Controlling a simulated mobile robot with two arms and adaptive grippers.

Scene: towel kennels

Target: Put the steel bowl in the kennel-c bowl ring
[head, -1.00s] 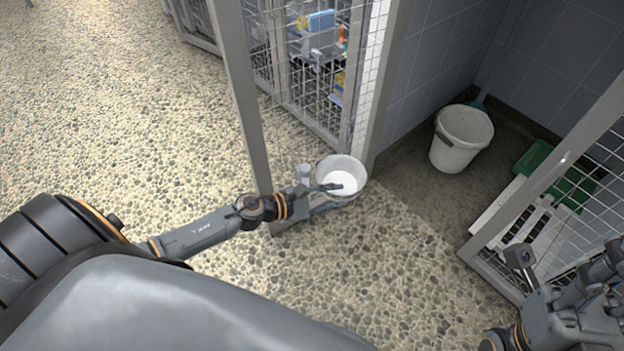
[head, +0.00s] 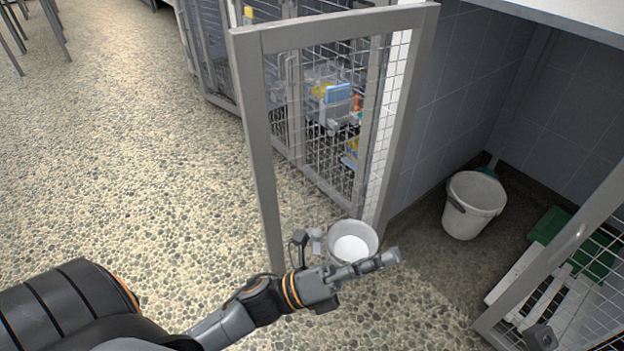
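The steel bowl (head: 352,243) shows as a pale grey round bowl with a bright white bottom, upright beside the lower part of the open mesh kennel door (head: 265,170). My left gripper (head: 385,263) is on the near side of the bowl, its fingers pointing right and covering part of the bowl's near wall. The fingers appear nearly edge-on, so I cannot tell their opening or whether they touch the bowl. Small grey bracket-like parts (head: 308,240) show left of the bowl. A bowl ring cannot be made out clearly. My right gripper is not in view.
A white bucket (head: 474,205) stands inside the kennel at right. A green item (head: 572,245) and a white slatted item (head: 540,287) lie behind the right mesh panel (head: 590,240). Pebbled floor (head: 130,170) is clear at left.

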